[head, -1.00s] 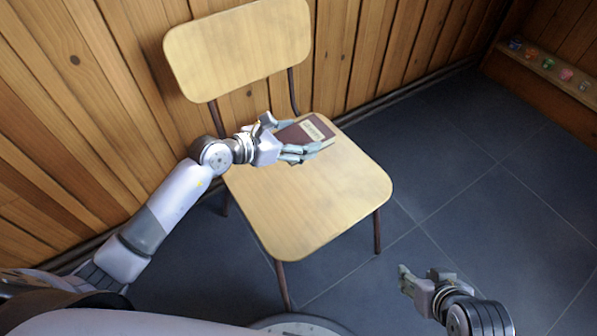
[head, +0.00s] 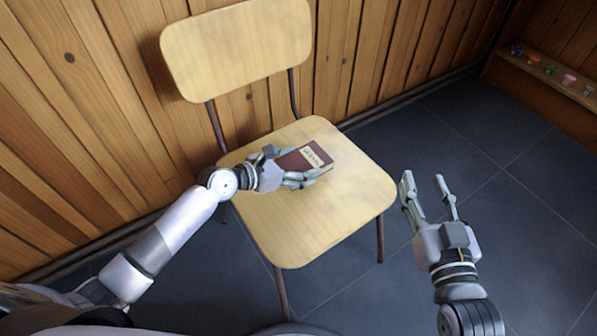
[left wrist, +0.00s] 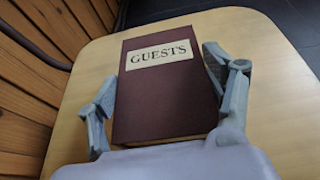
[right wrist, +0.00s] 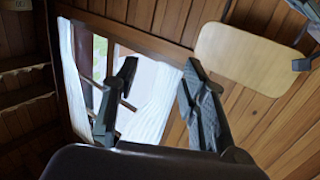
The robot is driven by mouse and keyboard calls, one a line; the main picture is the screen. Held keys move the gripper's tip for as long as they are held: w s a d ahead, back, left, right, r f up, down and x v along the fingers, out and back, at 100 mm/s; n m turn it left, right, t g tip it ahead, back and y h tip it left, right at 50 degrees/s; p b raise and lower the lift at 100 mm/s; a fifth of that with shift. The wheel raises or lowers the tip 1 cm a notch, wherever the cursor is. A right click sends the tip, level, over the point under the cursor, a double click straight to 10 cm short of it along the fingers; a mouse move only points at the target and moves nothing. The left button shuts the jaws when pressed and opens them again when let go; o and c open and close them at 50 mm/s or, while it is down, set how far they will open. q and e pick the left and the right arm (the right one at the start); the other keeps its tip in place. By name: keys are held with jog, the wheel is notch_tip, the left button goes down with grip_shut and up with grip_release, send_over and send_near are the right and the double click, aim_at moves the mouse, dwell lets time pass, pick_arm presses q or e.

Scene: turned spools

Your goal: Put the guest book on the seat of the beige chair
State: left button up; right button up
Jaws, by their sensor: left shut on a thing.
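The dark red guest book (head: 318,156), with a cream "GUESTS" label, lies flat over the rear part of the beige chair's seat (head: 310,215). It fills the middle of the left wrist view (left wrist: 165,100), cover up. My left gripper (head: 292,167) is shut on the book, one finger along each side. Whether the book touches the seat or hangs just above it, I cannot tell. The chair's backrest also shows in the right wrist view (right wrist: 250,55). My right gripper (head: 430,190) is open and empty, right of the seat, fingers pointing up the picture.
A wood-plank wall (head: 80,110) stands behind the chair. A low ledge (head: 545,72) with several small coloured items is at the far right. Dark floor tiles (head: 500,210) right of the chair are clear. The seat's front half is bare.

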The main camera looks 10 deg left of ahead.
aim_at(299, 171)
pick_arm(q)
notch_tip(299, 171, down, 3)
jog(key=shift+b, duration=0.65)
pick_arm(e)
notch_tip(299, 171, up, 7)
jog(key=t+y, duration=0.1)
jog(key=t, duration=0.3)
jog(key=shift+s+a, duration=0.35)
jog(key=shift+a, duration=0.05)
pick_arm(q)
jog(key=shift+f, duration=0.2)
pick_arm(e)
jog(key=shift+s+r+t+y, duration=0.1)
jog(key=shift+r+t+y, duration=0.2)
jog(key=shift+y, duration=0.1)
pick_arm(q)
jog(key=o, duration=1.3)
jog(key=shift+o, duration=0.2)
